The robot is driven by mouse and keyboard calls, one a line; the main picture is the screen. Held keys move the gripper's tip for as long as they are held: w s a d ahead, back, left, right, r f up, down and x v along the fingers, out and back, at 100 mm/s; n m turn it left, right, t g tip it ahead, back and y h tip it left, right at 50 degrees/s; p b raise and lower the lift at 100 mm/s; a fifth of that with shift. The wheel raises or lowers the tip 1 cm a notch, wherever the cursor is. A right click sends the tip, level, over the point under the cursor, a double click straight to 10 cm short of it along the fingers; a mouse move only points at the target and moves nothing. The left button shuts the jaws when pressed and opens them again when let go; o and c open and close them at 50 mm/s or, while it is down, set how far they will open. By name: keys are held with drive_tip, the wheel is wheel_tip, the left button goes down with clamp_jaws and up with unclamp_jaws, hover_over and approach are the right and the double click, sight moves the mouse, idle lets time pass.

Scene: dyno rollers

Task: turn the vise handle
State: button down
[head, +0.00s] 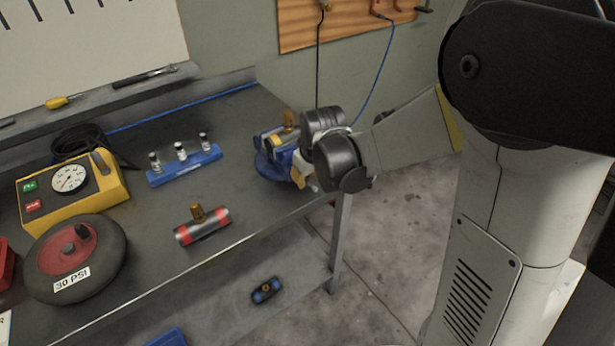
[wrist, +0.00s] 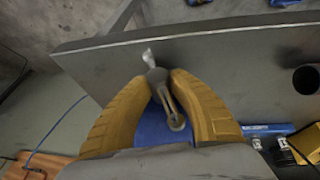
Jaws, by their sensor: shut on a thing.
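The blue vise (head: 266,168) stands at the right end of the workbench, partly hidden behind my wrist. It also shows as a blue body (wrist: 152,128) between the fingers in the wrist view. The grey metal vise handle (wrist: 167,98) has a rounded knob and a pale end pointing toward the bench edge. My gripper (wrist: 160,78) has its yellow fingers on both sides of the handle, shut on it near the knob. In the head view the handle is hidden by my wrist.
On the bench (head: 130,235) are a wheel (head: 105,250), a yellow gauge box (head: 115,188), a blue rack (head: 184,173) with small bottles, and a red-banded cylinder (head: 202,232). A lower shelf holds a small blue part (head: 266,291). The floor (head: 390,235) right of the bench is clear.

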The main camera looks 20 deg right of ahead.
drive_tip(key=shift+y, duration=0.3)
drive_tip(key=shift+d+m+g+y, duration=0.1)
drive_tip(key=shift+m+g+y, duration=0.25)
drive_tip(key=shift+y, duration=0.55)
drive_tip(key=shift+f+m+g+y+b, duration=0.1)
drive_tip(key=shift+m+g+y+b, duration=0.3)
drive_tip(key=shift+y, duration=1.2)
drive_tip(key=c, duration=1.2)
unclamp_jaws()
